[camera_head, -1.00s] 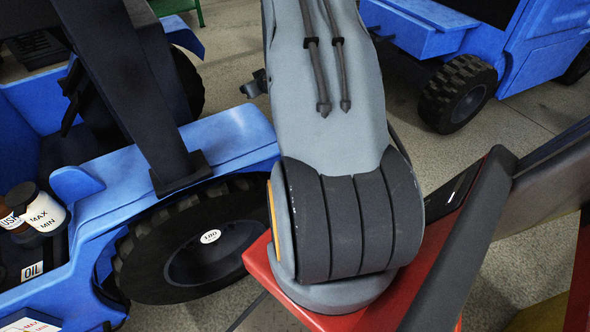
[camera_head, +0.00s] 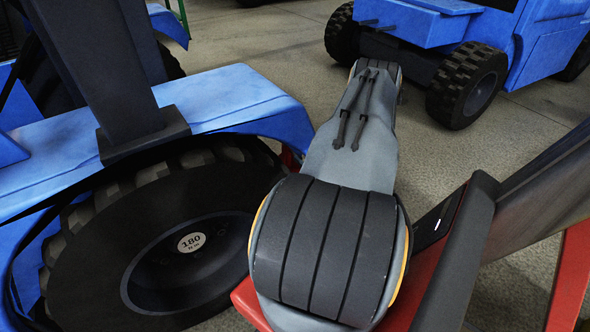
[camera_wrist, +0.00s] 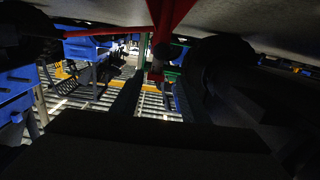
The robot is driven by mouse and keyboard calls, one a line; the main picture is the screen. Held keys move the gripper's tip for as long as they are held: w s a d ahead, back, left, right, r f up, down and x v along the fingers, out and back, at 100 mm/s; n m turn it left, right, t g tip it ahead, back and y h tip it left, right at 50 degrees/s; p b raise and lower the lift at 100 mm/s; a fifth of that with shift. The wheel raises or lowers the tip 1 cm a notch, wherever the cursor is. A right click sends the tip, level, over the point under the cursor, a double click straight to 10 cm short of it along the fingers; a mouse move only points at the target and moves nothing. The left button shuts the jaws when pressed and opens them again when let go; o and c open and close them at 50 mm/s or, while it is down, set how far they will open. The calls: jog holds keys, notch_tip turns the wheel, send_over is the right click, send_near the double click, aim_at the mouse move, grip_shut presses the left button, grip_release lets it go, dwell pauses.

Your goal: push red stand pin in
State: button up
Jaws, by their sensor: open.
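A red stand (camera_wrist: 168,22) shows in the wrist view at top centre, with sloping red legs meeting at a narrow upright. I cannot make out its pin in this dark view. My gripper (camera_wrist: 155,97) appears as dark shapes rising from the bottom of the wrist view; it is open, and nothing shows between the fingers. The stand is ahead of it and apart from it, as far as the dim picture shows. In the head view my arm hides the gripper. A small red patch (camera_head: 290,158) shows between the wheel and my arm; I cannot tell if it is the stand.
A large black wheel (camera_head: 190,245) under a blue fender (camera_head: 235,100) stands close on the left. Another blue vehicle (camera_head: 545,45) is at the upper right. Open concrete floor (camera_head: 250,45) lies between them. A dark round shape (camera_wrist: 220,70) is right of the stand.

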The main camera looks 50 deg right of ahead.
notch_tip(320, 180, down, 4)
jog(key=s+b, duration=0.2)
jog(key=shift+t+h, duration=0.3)
jog(key=shift+t, duration=0.1)
jog(key=shift+b+x, duration=1.7)
jog(key=shift+x, duration=1.9)
jog(key=shift+w+a, duration=0.1)
jog(key=shift+a, duration=0.05)
